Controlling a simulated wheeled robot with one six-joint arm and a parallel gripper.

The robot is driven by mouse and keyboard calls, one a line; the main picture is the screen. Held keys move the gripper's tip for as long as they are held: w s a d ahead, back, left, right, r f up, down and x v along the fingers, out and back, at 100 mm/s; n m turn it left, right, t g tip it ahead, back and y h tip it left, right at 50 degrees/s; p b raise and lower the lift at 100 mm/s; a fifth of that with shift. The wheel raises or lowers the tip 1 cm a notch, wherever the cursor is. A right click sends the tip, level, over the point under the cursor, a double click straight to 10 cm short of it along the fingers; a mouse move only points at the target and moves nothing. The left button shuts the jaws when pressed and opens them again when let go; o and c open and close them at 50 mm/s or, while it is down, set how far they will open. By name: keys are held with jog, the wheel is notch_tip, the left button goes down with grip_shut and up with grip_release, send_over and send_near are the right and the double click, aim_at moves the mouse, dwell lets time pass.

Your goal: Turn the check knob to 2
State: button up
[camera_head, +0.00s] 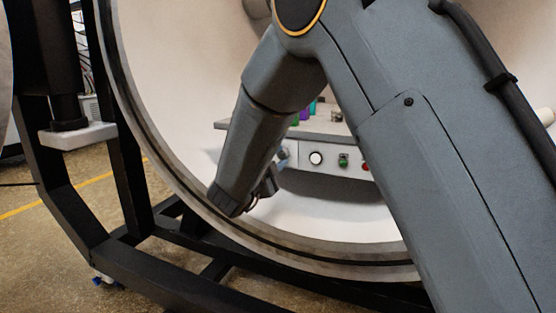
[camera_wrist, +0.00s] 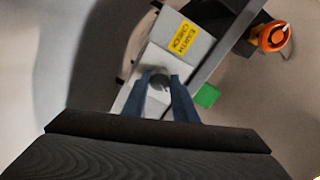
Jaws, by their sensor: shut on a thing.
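The check knob (camera_wrist: 159,82) is a small dark round knob on the light panel in the wrist view, below a yellow label (camera_wrist: 184,38) that appears to read "EARTH CHECK". My gripper (camera_wrist: 160,78) has its two blue-grey fingers on either side of the knob, shut on it. In the head view my gripper (camera_head: 282,156) reaches the left end of the control panel (camera_head: 300,157) inside the round chamber. The knob is hidden there by the gripper and wrist. I cannot read any position number or pointer on the knob.
In the head view a white round button (camera_head: 316,158), a green one (camera_head: 343,160) and a red one (camera_head: 366,166) sit right of my gripper. The chamber's thick round rim (camera_head: 190,190) curves below my arm. In the wrist view an orange ring-shaped part (camera_wrist: 272,37) is at upper right.

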jog(key=shift+m, duration=0.3)
jog(key=o, duration=1)
jog(key=shift+o, duration=0.2)
jog(key=shift+s, duration=0.1)
jog(key=p+v, duration=0.1)
jog(key=v, duration=0.6)
jog(key=shift+s, duration=0.25)
jog(key=shift+a, duration=0.1)
